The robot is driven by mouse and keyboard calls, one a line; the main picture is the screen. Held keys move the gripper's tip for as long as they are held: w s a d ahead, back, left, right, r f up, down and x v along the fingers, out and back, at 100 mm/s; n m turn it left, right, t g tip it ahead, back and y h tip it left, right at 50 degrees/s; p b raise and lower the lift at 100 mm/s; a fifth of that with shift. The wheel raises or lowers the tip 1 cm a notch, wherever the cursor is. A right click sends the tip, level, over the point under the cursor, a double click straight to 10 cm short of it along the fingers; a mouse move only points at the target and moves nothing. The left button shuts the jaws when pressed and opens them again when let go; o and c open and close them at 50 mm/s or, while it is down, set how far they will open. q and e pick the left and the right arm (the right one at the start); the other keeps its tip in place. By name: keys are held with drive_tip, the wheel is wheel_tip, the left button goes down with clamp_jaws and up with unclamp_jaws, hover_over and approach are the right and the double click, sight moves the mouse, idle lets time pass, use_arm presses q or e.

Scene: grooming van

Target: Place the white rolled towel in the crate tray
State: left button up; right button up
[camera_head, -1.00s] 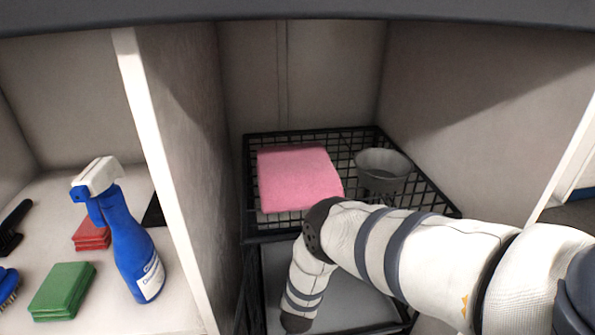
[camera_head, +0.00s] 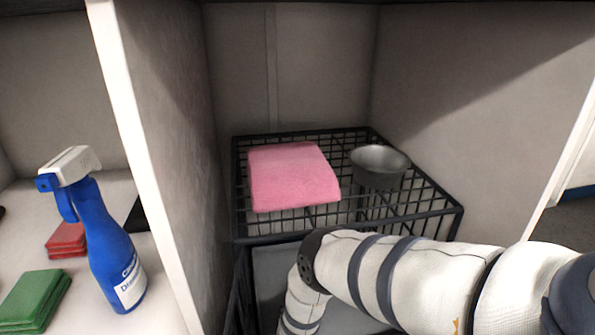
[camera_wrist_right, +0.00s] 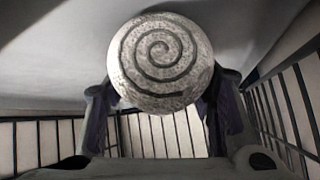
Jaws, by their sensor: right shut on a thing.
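The white rolled towel (camera_wrist_right: 160,62) shows end-on in the right wrist view, with a dark spiral on its round end. My right gripper (camera_wrist_right: 162,95) is shut on it, one finger on each side. In the head view my right arm reaches down into the front of the black wire crate (camera_head: 345,238), and the gripper and towel are hidden below the picture edge. The grey crate tray (camera_head: 275,270) shows in part behind and left of my arm. Wire bars of the crate (camera_wrist_right: 283,105) stand on both sides in the wrist view. My left gripper is not in view.
A folded pink towel (camera_head: 292,176) and a grey bowl (camera_head: 380,165) sit on the crate's top. A partition wall (camera_head: 165,150) stands left of the crate. Beyond it are a blue spray bottle (camera_head: 105,245), green cloths (camera_head: 35,300) and red cloths (camera_head: 66,240).

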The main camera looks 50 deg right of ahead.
drive_tip(key=shift+f+b, duration=0.5)
drive_tip(key=o, duration=1.3)
